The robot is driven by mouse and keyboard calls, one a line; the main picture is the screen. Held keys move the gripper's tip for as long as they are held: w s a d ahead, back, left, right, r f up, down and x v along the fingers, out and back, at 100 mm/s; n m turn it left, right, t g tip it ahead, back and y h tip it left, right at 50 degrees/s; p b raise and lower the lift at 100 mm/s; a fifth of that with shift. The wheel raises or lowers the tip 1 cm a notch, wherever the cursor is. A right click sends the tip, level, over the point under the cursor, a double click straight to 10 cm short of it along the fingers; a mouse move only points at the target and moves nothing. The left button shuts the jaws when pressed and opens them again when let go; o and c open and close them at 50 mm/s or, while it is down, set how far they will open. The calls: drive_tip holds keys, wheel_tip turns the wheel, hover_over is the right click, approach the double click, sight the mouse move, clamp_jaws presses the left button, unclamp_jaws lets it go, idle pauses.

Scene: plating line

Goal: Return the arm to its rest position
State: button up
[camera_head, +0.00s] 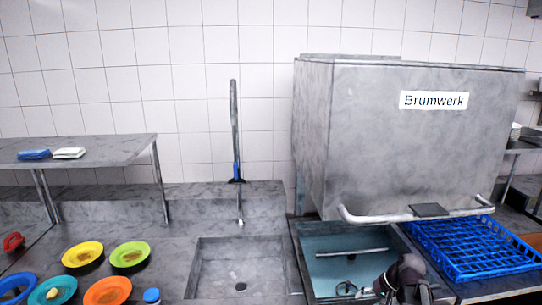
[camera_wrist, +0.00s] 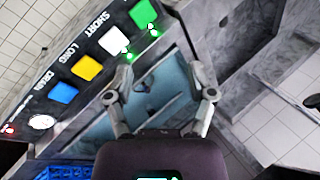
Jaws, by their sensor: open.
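My gripper (camera_wrist: 160,94) is open and empty in the wrist view, its two fingers spread apart. Part of my dark arm shows at the bottom right of the head view, in front of the basin under the dishwasher hood. The fingers point toward a light blue basin area (camera_wrist: 172,82). A control panel beyond the left finger carries a green button (camera_wrist: 142,13), a white button (camera_wrist: 113,41), a yellow button (camera_wrist: 87,68) and a blue button (camera_wrist: 63,91). Neither finger appears to touch a button. Green lights glow near the green and white buttons.
The raised hood (camera_head: 420,140), marked Brumwerk, has a front handle bar (camera_head: 400,216). A blue rack (camera_head: 470,247) stands to its right. A sink (camera_head: 238,270) with a tall faucet (camera_head: 235,130) is left of the basin. Several coloured plates (camera_head: 83,253) lie at the left.

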drive_tip(key=s+a+f+n+g+h+b, duration=0.2)
drive_tip(key=s+a+f+n+h+b, duration=0.2)
drive_tip(key=a+f, duration=0.5)
drive_tip(key=s+a+h+b, duration=0.1)
drive_tip(key=s+a+b, duration=0.1)
drive_tip(key=s+a, duration=0.1)
drive_tip(key=shift+s+a+f+n, duration=0.15)
drive_tip(key=shift+f+n, duration=0.05)
drive_tip(key=shift+n, duration=0.1)
idle(1.2)
